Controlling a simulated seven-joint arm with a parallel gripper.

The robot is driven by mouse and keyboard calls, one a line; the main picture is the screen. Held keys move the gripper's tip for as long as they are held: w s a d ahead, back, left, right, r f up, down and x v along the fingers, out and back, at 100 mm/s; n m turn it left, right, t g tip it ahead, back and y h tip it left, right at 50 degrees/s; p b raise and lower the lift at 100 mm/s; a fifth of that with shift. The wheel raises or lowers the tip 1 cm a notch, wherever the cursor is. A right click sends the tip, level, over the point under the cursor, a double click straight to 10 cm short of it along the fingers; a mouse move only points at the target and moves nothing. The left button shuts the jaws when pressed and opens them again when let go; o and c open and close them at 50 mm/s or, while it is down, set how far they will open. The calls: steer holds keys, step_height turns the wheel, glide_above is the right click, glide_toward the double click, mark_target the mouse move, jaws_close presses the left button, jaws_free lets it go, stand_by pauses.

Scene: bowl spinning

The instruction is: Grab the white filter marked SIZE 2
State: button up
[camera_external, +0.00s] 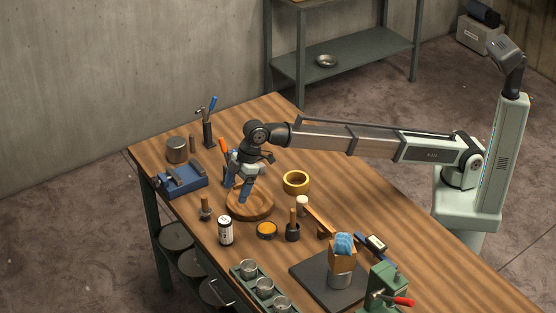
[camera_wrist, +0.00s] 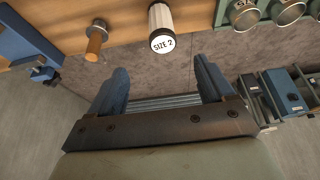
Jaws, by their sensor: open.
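The white filter (camera_external: 225,230) stands upright on the wooden workbench near its front left edge. It is a small white cylinder with dark bands at its ends. In the wrist view the filter (camera_wrist: 161,26) shows its round white end marked SIZE 2, beyond and roughly midway between my fingers. My gripper (camera_external: 239,192) has blue fingers and is over the wooden bowl (camera_external: 263,215), behind the filter and apart from it. In the wrist view my gripper (camera_wrist: 162,76) is open with nothing between the fingers.
A wooden-handled tool (camera_external: 205,205) stands left of the filter, and an orange-topped tin (camera_external: 267,229) to its right. A green rack of metal cups (camera_external: 263,287) lies nearer the front.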

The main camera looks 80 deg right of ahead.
mark_target(226, 219)
steer(key=x, duration=1.3)
steer(key=shift+a+f, duration=0.2)
steer(key=shift+f, duration=0.2)
steer(key=shift+c, duration=0.3)
steer(key=c, duration=1)
